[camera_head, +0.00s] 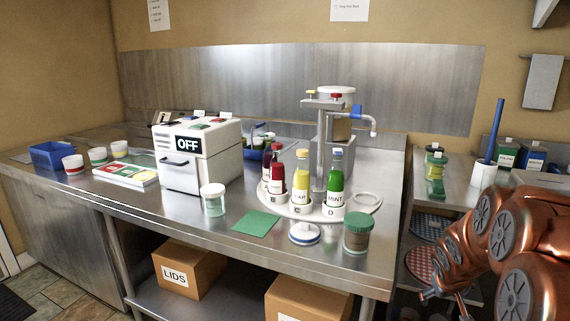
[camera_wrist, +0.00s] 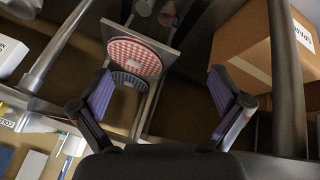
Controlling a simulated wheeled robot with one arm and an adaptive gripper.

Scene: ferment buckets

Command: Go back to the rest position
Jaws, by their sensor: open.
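My gripper (camera_wrist: 164,92) is open and empty in the wrist view, its two purple-padded fingers spread wide apart. Between and beyond the fingers are a red-checked round mat (camera_wrist: 135,56) and dark shelf space; nothing is held. In the head view my copper-coloured arm fills the lower right, beside the right end of the steel counter (camera_head: 345,262). The gripper itself is not clear there.
A cardboard box (camera_wrist: 243,42) stands close right of the gripper. A blue-handled tool (camera_head: 494,130) stands upright at right.

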